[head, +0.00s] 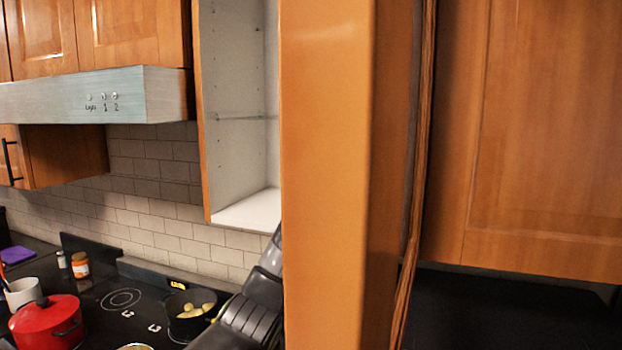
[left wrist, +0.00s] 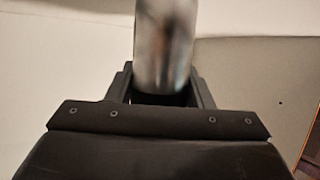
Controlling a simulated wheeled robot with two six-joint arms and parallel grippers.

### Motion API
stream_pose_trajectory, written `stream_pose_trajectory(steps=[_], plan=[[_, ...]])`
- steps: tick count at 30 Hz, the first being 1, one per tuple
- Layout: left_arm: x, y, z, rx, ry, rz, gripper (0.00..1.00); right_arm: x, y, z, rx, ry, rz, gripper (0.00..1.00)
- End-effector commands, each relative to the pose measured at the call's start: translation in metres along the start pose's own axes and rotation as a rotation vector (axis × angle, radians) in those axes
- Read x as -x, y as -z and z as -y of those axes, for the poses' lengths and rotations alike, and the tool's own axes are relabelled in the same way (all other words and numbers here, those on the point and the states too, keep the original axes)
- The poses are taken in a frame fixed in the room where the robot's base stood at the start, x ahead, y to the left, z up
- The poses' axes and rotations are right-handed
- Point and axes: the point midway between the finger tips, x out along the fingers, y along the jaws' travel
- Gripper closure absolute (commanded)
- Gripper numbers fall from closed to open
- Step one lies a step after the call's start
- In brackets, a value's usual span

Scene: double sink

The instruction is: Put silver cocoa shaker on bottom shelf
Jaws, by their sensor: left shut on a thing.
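The silver cocoa shaker (left wrist: 167,40) is a shiny cylinder in the left wrist view, its far end cut off by the top edge. My left gripper (left wrist: 163,86) is shut on it. In the head view my left arm rises from the bottom toward the open cabinet, and its gripper end and the shaker are hidden behind an orange wooden panel. The bottom shelf (head: 243,212) is the white floor of the open cabinet, and its visible part is bare. Pale surfaces surround the shaker in the wrist view. My right gripper is in neither view.
The orange wooden panel (head: 325,180) stands close in front and blocks the middle of the head view. A range hood (head: 95,95) is at the left. Below are a red pot (head: 46,325) and a dark pot (head: 190,316) with yellowish food on the stove.

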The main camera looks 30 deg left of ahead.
Motion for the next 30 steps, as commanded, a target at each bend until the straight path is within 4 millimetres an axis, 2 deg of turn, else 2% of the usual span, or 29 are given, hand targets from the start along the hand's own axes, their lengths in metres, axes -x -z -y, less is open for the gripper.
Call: stream_pose_trajectory(steps=[11,12,16,26,30], plan=[[-0.002,-0.004,0.0,0.0,-0.001,-0.001,0.94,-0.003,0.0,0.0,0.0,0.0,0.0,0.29],[-0.001,-0.003,0.0,0.0,-0.001,-0.001,0.48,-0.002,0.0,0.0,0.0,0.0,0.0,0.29],[-0.001,-0.003,0.0,0.0,0.0,-0.001,0.31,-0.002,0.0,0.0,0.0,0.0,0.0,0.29],[0.0,0.001,0.0,0.0,0.0,-0.001,0.31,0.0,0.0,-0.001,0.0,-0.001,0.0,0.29],[0.014,-0.002,-0.001,0.001,-0.004,-0.005,0.31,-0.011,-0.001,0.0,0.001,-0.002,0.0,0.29]])
